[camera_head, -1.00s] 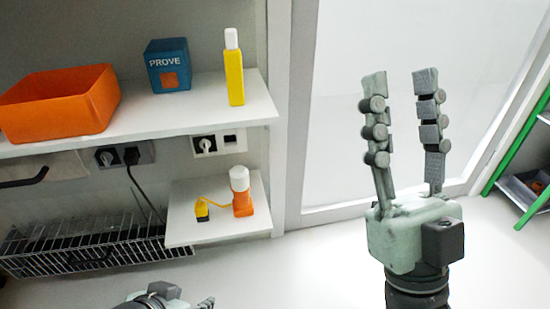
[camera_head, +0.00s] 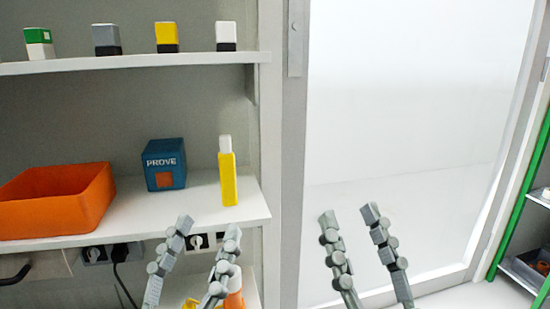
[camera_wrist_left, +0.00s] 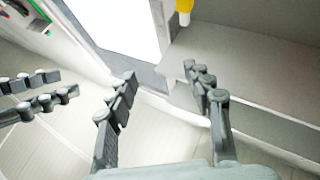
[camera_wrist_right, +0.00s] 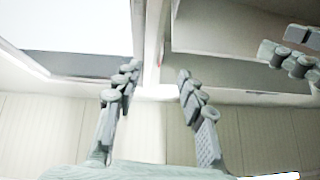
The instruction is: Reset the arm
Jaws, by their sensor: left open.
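My left gripper (camera_head: 208,228) points up in front of the lower shelf in the head view, its two fingers apart with nothing between them. It also shows empty in the left wrist view (camera_wrist_left: 165,82). My right gripper (camera_head: 346,215) points up in front of the pale glazed panel, with its fingers spread and empty. The right wrist view shows its fingers (camera_wrist_right: 158,75) apart too. The two grippers are side by side with a gap between them. Their wrists are below the head picture's edge.
The shelf (camera_head: 130,220) holds an orange bin (camera_head: 55,215), a blue PROVE cube (camera_head: 164,165) and a yellow bottle (camera_head: 228,178). Several small blocks stand on the upper shelf (camera_head: 130,62). An orange bottle (camera_head: 235,285) is partly hidden behind my left fingers. A green-framed rack (camera_head: 520,195) stands at right.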

